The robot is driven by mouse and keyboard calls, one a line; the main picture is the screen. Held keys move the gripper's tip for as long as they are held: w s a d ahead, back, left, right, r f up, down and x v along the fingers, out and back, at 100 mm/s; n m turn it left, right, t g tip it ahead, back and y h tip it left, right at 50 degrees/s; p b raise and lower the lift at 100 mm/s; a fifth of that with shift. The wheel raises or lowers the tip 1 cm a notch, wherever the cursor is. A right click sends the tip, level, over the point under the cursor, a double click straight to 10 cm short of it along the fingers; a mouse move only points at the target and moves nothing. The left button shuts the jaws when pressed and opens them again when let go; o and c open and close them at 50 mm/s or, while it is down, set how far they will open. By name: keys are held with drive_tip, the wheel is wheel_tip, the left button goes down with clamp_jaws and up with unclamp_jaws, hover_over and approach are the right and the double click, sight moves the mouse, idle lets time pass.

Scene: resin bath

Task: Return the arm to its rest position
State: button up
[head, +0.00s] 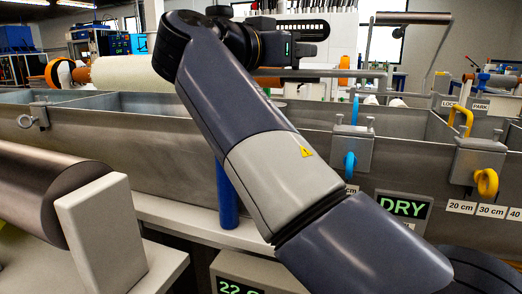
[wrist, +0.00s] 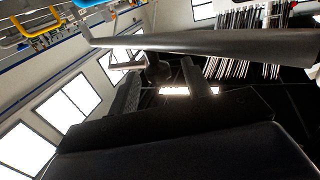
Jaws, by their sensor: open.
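My arm (head: 285,165) rises from the lower right of the head view to an elbow at the upper left, then folds back to the right. The fingers cannot be made out there. In the wrist view my gripper (wrist: 160,78) shows two dark fingers standing apart with nothing between them. A long dark grey bar (wrist: 230,42) crosses the wrist view just past the fingertips; I cannot tell whether they touch.
A dark roller (head: 40,190) lies at the left. A bent metal handle (head: 412,18) stands up at the right. A display reads DRY (head: 402,207).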

drive_tip(key=shift+n+t+y, duration=0.7)
drive_tip(key=shift+y, duration=0.2)
drive_tip(key=shift+w+a+b+x, duration=0.1)
drive_tip(key=shift+a+b+x, duration=0.05)
drive_tip(key=shift+x, duration=1)
drive_tip(key=shift+w+a+b+x, duration=0.1)
drive_tip(key=shift+a+b+x, duration=0.05)
drive_tip(key=shift+x, duration=0.95)
